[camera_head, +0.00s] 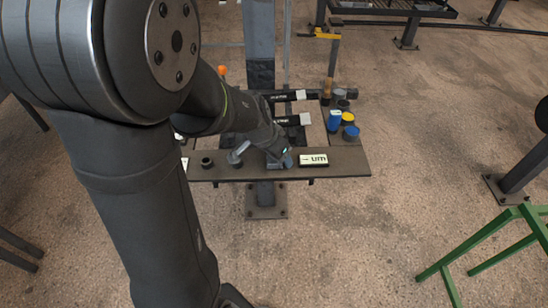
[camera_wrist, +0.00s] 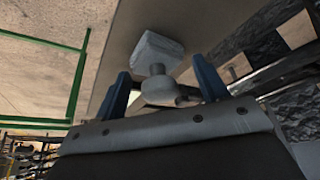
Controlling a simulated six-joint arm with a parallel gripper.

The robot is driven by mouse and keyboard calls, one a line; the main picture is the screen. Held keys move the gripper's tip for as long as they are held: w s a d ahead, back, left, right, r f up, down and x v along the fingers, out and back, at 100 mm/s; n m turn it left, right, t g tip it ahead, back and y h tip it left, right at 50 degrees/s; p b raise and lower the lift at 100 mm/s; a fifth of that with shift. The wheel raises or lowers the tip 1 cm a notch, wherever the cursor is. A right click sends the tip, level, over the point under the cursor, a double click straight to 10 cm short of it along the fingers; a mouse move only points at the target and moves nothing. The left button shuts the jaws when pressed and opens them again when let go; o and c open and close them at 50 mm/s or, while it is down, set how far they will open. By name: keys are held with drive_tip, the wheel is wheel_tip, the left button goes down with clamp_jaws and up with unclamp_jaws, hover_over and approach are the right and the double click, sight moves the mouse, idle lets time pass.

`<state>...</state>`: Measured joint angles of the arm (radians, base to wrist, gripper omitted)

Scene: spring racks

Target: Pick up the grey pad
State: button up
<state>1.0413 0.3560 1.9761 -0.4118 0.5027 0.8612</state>
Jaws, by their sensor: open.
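The grey pad (camera_wrist: 157,47) shows in the wrist view as a pale grey block with a narrower stem and rounded grey part. It is at the brown shelf board (camera_head: 340,163). My gripper (camera_wrist: 160,68) has two blue fingers standing apart, one on each side of the stem and rounded part. I cannot tell whether either finger touches it. In the head view my gripper (camera_head: 281,158) is low at the board's front edge, and my arm hides part of that area.
A white label (camera_head: 314,160) is right of my gripper. A grey tilted piece (camera_head: 238,153) and a dark ring (camera_head: 206,163) are to its left. Blue (camera_head: 351,132) and yellow (camera_head: 348,118) round items and a hammer (camera_head: 329,75) are behind right. A green frame (camera_head: 490,240) stands front right.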

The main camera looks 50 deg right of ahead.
drive_tip(key=shift+f, duration=0.1)
drive_tip(key=c, duration=1.3)
drive_tip(key=shift+c, duration=0.2)
